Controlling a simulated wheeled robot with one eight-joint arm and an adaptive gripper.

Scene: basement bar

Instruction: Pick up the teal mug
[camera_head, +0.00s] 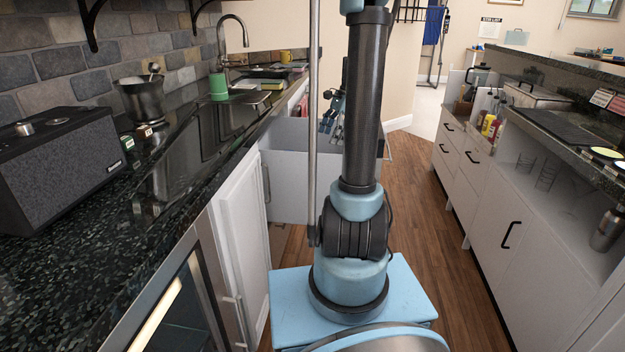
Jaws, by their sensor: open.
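A teal-green mug (219,86) stands upright on the dark stone counter (185,165), at the left, close to the base of the sink faucet. My gripper (329,122) shows small beyond my upright arm, partly hidden by it. It is right of the mug, apart from it, out over the aisle side of the counter. It is open, and I see nothing held in it.
A black speaker (65,160) and a metal pot (143,100) stand on the near left counter. The tall faucet (222,45) rises beside the mug. A yellow mug (285,57) is farther back. White cabinets (490,185) line the right; wooden floor (425,215) lies between.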

